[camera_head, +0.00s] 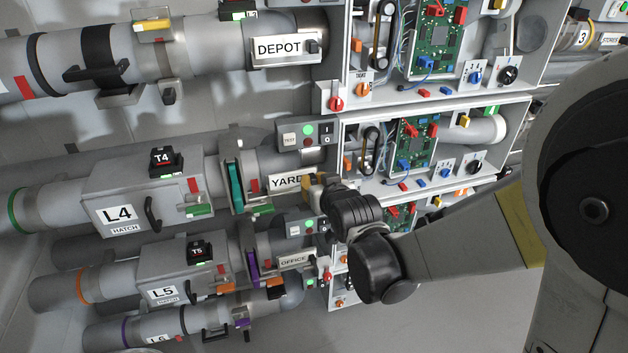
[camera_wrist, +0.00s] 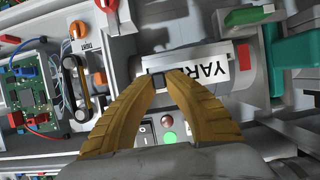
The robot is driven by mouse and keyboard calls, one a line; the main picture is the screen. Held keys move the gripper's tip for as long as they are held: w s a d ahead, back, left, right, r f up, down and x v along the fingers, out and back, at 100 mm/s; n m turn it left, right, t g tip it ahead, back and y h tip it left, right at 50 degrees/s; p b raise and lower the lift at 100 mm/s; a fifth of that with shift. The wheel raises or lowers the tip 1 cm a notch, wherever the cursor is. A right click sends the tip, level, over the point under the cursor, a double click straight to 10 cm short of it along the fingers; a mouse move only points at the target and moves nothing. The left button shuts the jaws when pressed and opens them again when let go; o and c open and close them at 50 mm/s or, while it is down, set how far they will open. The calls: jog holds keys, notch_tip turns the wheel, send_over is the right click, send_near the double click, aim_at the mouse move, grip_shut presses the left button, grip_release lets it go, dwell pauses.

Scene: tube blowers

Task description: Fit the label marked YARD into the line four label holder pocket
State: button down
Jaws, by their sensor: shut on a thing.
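The white label marked YARD (camera_head: 285,182) is at the line four pipe, right of the teal ring. In the wrist view my yellow fingertips (camera_wrist: 165,80) meet at that end. The label lies along the pipe face at the line four holder. The holder pocket is mostly hidden behind the label and fingers, and I cannot tell whether the label is seated in it.
The L4 hatch box (camera_head: 125,213) is on the left. A grey button box (camera_head: 304,134) is just above the label. An open circuit cabinet (camera_head: 420,150) is to the right. The DEPOT label (camera_head: 280,48) is on the line above, the OFFICE label (camera_head: 295,260) below.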

jog(key=shift+f, duration=0.25)
jog(key=c, duration=1.4)
grip_release()
jog(key=v, duration=1.2)
